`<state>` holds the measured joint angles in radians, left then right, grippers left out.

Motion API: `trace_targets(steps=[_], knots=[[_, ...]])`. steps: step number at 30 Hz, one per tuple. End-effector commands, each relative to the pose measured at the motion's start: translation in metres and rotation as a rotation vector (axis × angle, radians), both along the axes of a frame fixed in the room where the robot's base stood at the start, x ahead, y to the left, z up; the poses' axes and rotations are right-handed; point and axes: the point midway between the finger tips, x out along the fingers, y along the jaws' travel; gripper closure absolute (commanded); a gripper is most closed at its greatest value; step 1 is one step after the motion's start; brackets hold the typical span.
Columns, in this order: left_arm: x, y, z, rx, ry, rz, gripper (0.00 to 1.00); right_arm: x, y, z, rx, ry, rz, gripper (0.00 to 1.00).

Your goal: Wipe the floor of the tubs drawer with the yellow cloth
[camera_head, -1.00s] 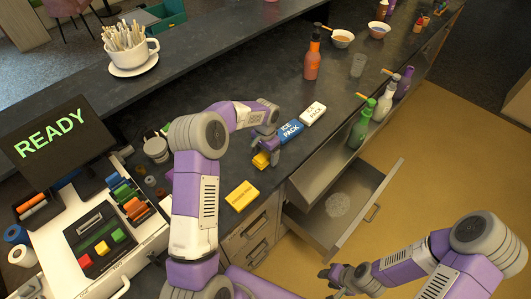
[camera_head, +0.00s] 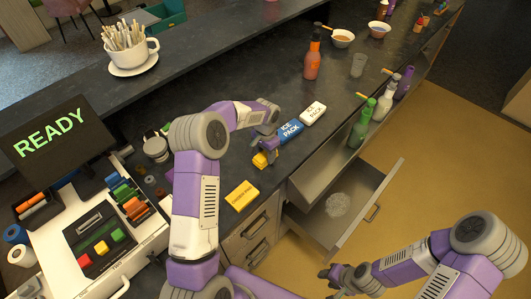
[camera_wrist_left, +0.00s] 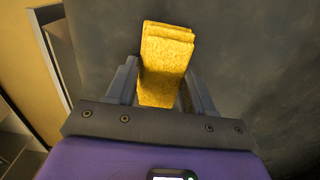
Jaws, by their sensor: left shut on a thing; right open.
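The folded yellow cloth (camera_head: 260,160) is on the dark counter, beside the blue ice pack. My left gripper (camera_head: 267,150) is shut on it; in the left wrist view the cloth (camera_wrist_left: 166,62) stands between the two fingers (camera_wrist_left: 160,88). I cannot tell whether it still touches the counter. An open drawer (camera_head: 317,229) stands out below the counter front, with a whitish speckled patch (camera_head: 338,204) on its floor. I cannot read a label on it. My right gripper (camera_head: 327,281) is open and empty, low in front of the drawer.
A blue ice pack (camera_head: 290,131) and a white one (camera_head: 313,113) lie near the cloth. A yellow labelled block (camera_head: 242,195) lies nearer. Green (camera_head: 361,125), white (camera_head: 382,103) and purple (camera_head: 404,83) bottles stand along the front beyond the drawer. Floor right of the drawer is clear.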

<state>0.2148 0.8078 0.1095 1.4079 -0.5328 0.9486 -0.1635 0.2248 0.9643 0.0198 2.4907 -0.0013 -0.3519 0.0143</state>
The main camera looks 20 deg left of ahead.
Motion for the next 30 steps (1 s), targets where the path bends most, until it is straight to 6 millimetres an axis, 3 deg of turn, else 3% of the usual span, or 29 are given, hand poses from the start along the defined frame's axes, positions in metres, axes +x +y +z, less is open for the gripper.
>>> trace_targets(steps=[11,30], knots=[[0.000,0.000,0.004,0.000,0.000,0.000,0.83,0.000,0.000,0.003,0.000,0.000,0.000,0.60],[0.000,0.000,0.068,0.001,-0.001,0.000,0.83,0.000,0.000,0.043,0.000,0.000,0.000,0.60]])
